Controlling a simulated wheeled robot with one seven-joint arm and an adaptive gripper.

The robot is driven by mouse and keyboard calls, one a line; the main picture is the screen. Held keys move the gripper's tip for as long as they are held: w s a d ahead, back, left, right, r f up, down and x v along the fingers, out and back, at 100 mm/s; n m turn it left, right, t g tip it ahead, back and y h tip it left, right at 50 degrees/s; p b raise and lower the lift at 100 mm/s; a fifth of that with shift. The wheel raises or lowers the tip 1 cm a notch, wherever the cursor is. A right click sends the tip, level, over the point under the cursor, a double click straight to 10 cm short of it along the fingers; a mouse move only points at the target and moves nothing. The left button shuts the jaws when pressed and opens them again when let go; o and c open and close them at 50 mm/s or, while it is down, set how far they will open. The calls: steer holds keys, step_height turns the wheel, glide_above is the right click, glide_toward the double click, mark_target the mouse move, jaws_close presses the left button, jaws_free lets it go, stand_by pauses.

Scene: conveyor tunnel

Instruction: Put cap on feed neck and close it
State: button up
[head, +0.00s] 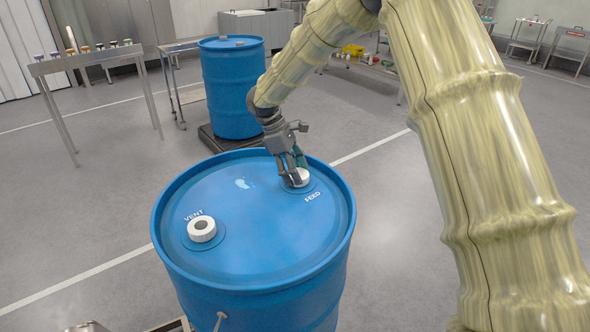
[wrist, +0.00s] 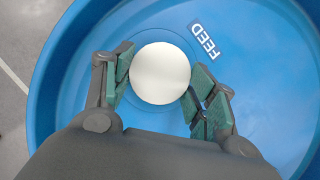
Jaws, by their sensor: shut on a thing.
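A blue drum (head: 250,235) stands in front of me with FEED and VENT printed on its lid. A white round cap (head: 299,177) sits at the feed spot by the FEED label, on the right of the lid. In the wrist view the cap (wrist: 160,73) is seen from above, between my green finger pads. My gripper (head: 291,172) points down and is shut on the cap. The feed neck is hidden under the cap, so I cannot tell how it is seated. The vent neck (head: 202,229) is white and shows an open hole.
A second blue drum (head: 232,95) stands on a dark platform behind. A narrow metal table (head: 90,58) with small bottles is at the back left. Tables and carts stand at the back right. Grey floor is clear on both sides of the near drum.

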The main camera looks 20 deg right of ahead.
steer(key=shift+m, duration=0.4)
steer(key=o, duration=0.8)
steer(key=shift+o, duration=0.2)
steer(key=shift+c, duration=0.4)
steer(key=shift+c, duration=1.2)
